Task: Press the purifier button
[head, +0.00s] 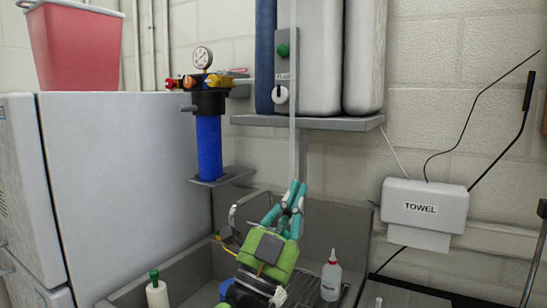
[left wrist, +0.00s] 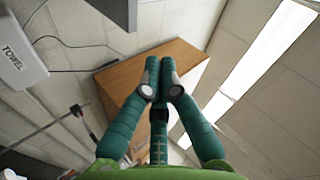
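The purifier (head: 318,60) is a set of pale rounded tanks at the top centre of the head view, on a grey wall shelf (head: 345,124). Its narrow grey panel (head: 284,70) carries a round green button (head: 283,50) and a white knob (head: 280,95) lower down. My left gripper (head: 296,186), green with teal fingers, points up from below, clearly lower than the shelf and the button. In the left wrist view the fingertips (left wrist: 160,60) are together with nothing between them. The purifier button is not visible there. My right gripper is not in view.
A blue filter with a gauge (head: 208,150) is on the wall to the left. A towel dispenser (head: 424,210) hangs at right. A red bin (head: 76,45) tops a grey cabinet (head: 125,180).

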